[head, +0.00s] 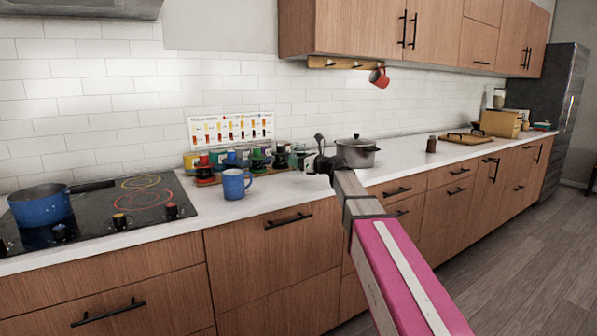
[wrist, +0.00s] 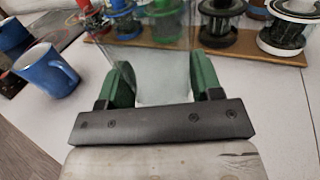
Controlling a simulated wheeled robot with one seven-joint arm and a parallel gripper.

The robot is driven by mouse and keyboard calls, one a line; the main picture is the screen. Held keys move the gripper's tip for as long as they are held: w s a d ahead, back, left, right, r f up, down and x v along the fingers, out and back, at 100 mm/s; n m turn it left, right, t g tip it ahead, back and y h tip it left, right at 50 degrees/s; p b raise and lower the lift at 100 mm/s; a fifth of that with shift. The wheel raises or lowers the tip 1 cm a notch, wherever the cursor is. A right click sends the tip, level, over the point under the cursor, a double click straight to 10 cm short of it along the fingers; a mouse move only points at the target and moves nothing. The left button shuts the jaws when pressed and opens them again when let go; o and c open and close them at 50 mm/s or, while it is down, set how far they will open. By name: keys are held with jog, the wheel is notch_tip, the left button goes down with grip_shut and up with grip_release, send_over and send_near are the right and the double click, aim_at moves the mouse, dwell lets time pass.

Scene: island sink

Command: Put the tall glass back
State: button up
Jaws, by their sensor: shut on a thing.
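My gripper (wrist: 162,78) is shut on a clear tall glass (wrist: 158,58), with a green-padded finger on each side of it. The glass is see-through, and the jars behind it show through its wall. In the head view my gripper (head: 319,163) is over the white counter, right of the jars and left of the steel pot. The glass cannot be made out clearly there. Whether its base touches the counter cannot be told.
A blue mug (head: 235,184) stands left of my gripper; the wrist view shows it too (wrist: 47,71). Colorful jars (head: 257,160) stand behind on a wooden rack (wrist: 240,46). A lidded pot (head: 356,153) is to the right.

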aim_at(298, 170)
jog(key=shift+f, duration=2)
jog(key=shift+f, duration=0.1)
jog(key=o, duration=1)
jog(key=shift+s+d, duration=0.1)
jog(key=shift+d, duration=0.1)
jog(key=v, duration=1.1)
jog(key=shift+s+d, duration=0.2)
jog(key=shift+d, duration=0.1)
